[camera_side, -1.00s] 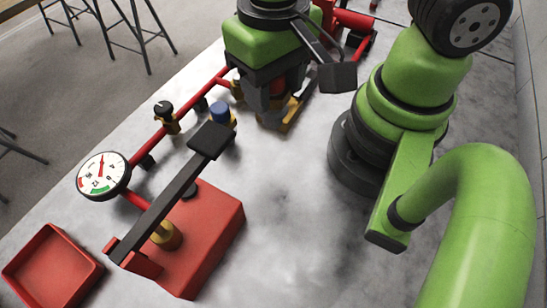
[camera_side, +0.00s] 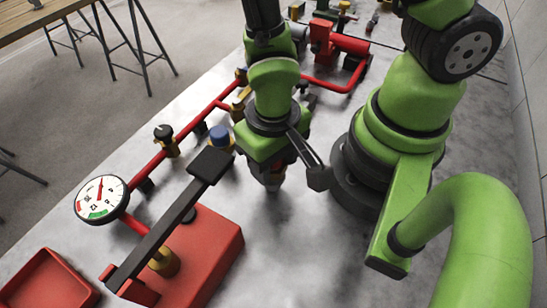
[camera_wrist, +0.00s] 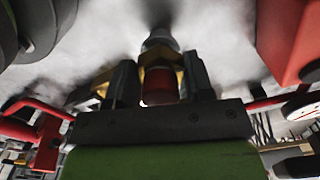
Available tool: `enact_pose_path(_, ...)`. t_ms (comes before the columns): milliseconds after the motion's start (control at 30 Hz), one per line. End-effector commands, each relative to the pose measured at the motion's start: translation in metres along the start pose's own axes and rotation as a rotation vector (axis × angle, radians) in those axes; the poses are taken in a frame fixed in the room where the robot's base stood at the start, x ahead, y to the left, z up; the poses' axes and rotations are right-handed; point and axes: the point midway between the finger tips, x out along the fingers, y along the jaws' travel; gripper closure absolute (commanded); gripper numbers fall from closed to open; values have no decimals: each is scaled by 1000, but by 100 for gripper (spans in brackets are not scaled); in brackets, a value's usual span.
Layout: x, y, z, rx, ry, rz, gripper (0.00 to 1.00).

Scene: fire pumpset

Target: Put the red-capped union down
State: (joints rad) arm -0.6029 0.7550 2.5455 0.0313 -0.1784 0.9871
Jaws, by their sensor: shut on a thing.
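My gripper (camera_wrist: 160,78) is shut on the red-capped union. In the wrist view the union's red cap (camera_wrist: 159,88) sits between the two dark fingers, with a grey end beyond it against the pale bench top. In the side view my gripper (camera_side: 271,178) hangs low over the grey bench (camera_side: 300,240), in the open area left of my base. Its green body hides most of the union there. Whether the union touches the bench cannot be told.
A red block (camera_side: 215,250) with a long black lever (camera_side: 165,225) stands at lower left. A pressure gauge (camera_side: 101,199), a red pipe (camera_side: 150,150) and a blue-capped fitting (camera_side: 219,137) line the left side. A red tray (camera_side: 45,285) lies at bottom left. The bench right of the block is clear.

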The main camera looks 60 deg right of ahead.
Motion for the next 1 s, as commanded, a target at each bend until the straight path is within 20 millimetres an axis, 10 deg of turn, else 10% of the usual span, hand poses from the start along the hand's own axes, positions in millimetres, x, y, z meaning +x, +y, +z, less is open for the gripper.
enact_pose_path(433,6,0,0,1,0,1,96)
enact_pose_path(467,6,0,0,1,0,1,45)
enact_pose_path(533,5,0,0,1,0,0,29)
enact_pose_path(1000,-5,-1,-1,0,3,-5,27)
